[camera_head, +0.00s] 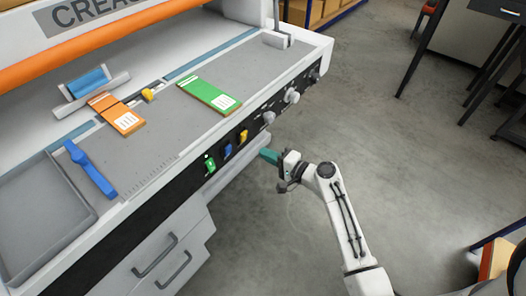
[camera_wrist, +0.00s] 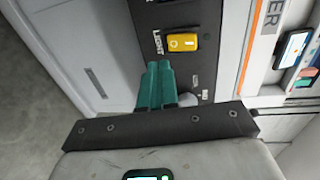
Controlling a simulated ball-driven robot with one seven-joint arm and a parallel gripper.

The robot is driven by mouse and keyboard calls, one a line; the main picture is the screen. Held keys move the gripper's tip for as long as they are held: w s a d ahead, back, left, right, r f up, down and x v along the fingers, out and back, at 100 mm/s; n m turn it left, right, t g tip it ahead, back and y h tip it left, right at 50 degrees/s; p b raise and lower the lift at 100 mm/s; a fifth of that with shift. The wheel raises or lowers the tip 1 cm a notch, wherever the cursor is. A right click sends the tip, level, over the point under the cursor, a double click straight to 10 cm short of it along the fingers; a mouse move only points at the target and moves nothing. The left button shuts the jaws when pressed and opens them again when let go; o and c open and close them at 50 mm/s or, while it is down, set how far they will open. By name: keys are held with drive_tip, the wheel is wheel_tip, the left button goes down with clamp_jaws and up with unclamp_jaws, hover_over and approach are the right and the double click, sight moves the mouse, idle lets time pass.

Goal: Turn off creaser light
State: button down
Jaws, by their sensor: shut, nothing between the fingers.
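The creaser (camera_head: 165,175) is a large white machine with a grey bed and an orange bar, at the left of the head view. Its black front panel carries a yellow switch (camera_head: 243,136), with blue and green switches to its left. In the wrist view the yellow switch (camera_wrist: 183,42), beside the word LIGHT, lies just beyond my fingertips. I cannot tell whether it is on or off. My gripper (camera_head: 265,154) has teal fingers, shut and empty, in front of the panel. In the wrist view the fingers (camera_wrist: 158,68) appear apart from the switch.
A blue switch (camera_head: 228,150) and a green switch (camera_head: 210,164) sit left of the yellow one; grey knobs (camera_head: 268,117) sit right. Orange (camera_head: 126,122) and green (camera_head: 210,95) pieces lie on the bed. Drawers are below.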

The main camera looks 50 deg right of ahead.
drive_tip(key=s+f+b, duration=0.1)
drive_tip(key=s, duration=0.6)
drive_tip(key=shift+s+d+f, duration=0.15)
drive_tip(key=shift+s, duration=0.2)
drive_tip(key=s+a+f+n+g+y, duration=0.2)
drive_tip(key=s+a+f+n+g, duration=0.1)
drive_tip(key=a+n+g, duration=0.4)
drive_tip(key=s+a+f+n+g+y, duration=0.2)
drive_tip(key=s+a+n, duration=0.25)
drive_tip(key=a, duration=0.35)
drive_tip(key=s+r+n+g+h, duration=0.3)
drive_tip(key=s+n+g+h, duration=0.1)
drive_tip(key=s, duration=0.5)
drive_tip(key=shift+s+n+g+h, duration=0.4)
drive_tip(key=shift+n+g, duration=0.45)
drive_tip(key=shift+g, duration=0.35)
drive_tip(key=shift+a, duration=0.1)
